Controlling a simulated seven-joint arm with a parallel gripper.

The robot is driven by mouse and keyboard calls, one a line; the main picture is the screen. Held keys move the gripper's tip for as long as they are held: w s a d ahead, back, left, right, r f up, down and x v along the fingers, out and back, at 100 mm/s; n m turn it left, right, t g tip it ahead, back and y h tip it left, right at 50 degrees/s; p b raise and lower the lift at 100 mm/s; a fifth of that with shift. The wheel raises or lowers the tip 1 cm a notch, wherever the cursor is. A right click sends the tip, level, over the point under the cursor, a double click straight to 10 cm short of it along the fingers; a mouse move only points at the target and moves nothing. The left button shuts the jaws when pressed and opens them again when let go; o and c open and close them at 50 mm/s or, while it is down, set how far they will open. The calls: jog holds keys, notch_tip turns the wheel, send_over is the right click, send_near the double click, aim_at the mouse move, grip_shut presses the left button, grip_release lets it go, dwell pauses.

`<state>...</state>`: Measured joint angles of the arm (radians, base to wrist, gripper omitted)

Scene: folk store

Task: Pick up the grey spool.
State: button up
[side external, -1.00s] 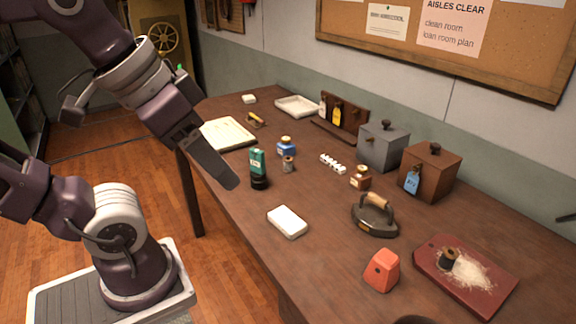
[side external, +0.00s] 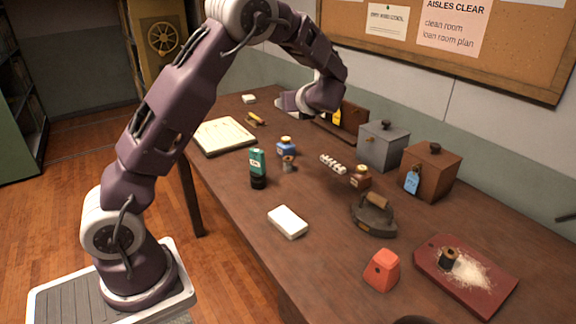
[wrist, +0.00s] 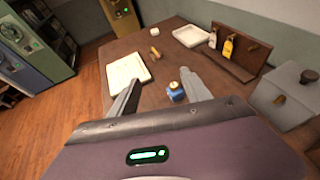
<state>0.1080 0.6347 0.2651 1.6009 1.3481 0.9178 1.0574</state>
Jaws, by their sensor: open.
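I cannot make out the spool in the wrist view. My gripper (wrist: 160,76) shows there with its two fingers spread apart and nothing held between them. The blue bottle shows there beside the right finger. In the side view my arm reaches over the back of the table, above and apart from the spool; its fingers are hard to make out.
An iron (side external: 373,217), a small brown bottle (side external: 360,177), white beads (side external: 333,164), a white block (side external: 287,222) and grey and brown boxes stand around.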

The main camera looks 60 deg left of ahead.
send_near(288, 171)
jog(key=a+r, duration=0.1)
jog(key=w+a+r, duration=0.1)
jog(key=a, duration=0.1)
jog(key=shift+w+a+r, duration=0.15)
jog(key=shift+a+r, duration=0.1)
jog(key=shift+r, duration=0.15)
jog(key=x, duration=0.7)
jog(key=shift+w, duration=0.1)
grip_shut()
